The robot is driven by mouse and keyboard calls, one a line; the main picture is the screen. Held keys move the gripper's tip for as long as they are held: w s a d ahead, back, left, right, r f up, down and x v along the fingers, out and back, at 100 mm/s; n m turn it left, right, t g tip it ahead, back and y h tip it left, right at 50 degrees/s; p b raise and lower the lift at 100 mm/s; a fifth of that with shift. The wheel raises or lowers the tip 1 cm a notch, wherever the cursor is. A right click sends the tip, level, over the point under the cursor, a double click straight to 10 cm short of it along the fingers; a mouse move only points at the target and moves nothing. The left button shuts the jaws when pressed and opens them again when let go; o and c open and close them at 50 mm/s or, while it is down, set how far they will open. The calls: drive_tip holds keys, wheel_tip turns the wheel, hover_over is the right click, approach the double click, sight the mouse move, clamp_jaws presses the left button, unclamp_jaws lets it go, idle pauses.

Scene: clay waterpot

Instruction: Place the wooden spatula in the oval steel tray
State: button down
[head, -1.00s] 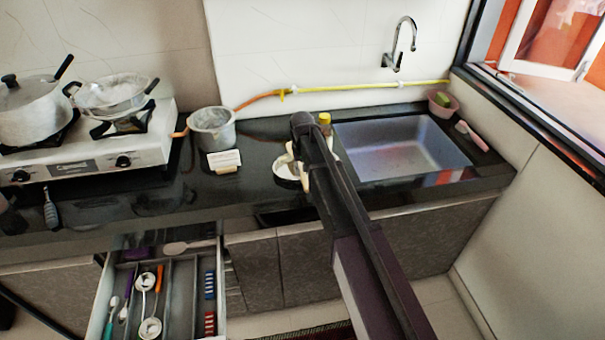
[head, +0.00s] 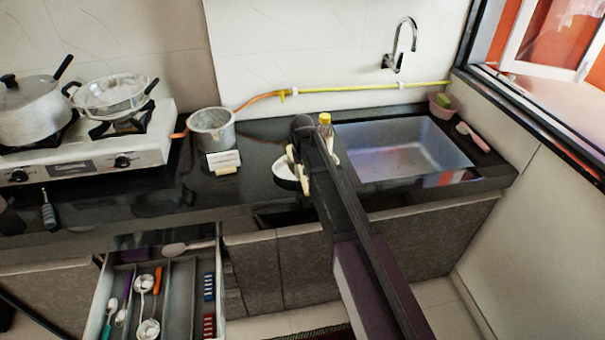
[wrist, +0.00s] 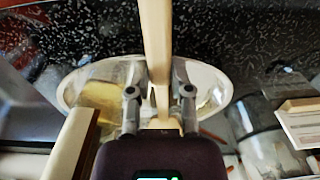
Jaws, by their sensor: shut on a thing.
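My gripper (wrist: 160,93) is shut on a pale wooden spatula (wrist: 157,40), whose handle runs up out of the top of the wrist view. The oval steel tray (wrist: 72,88) lies behind and below the fingers, with its shiny rim showing on both sides. In the head view the tray (head: 284,172) is on the black counter left of the sink, partly hidden by my arm. A pale part of the spatula (head: 303,178) shows beside my arm there. I cannot tell whether the spatula touches the tray.
A steel pot (head: 212,130) and a small card on a stand (head: 223,160) stand left of the tray. A bottle with a yellow cap (head: 325,119) is behind my arm. The sink (head: 400,150) is to the right. An open cutlery drawer (head: 185,290) juts out below the counter.

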drive_tip(key=c, duration=0.5)
unclamp_jaws()
drive_tip(key=shift+c, duration=0.2)
drive_tip(key=shift+r, duration=0.15)
wheel_tip(320, 180, up, 13)
drive_tip(key=p, duration=1.3)
drive_tip(key=shift+s, duration=0.15)
drive_tip(key=s+d+m, duration=0.3)
drive_tip(key=s+d, duration=2)
drive_tip(key=shift+s+d, duration=0.25)
drive_tip(key=shift+d, duration=0.05)
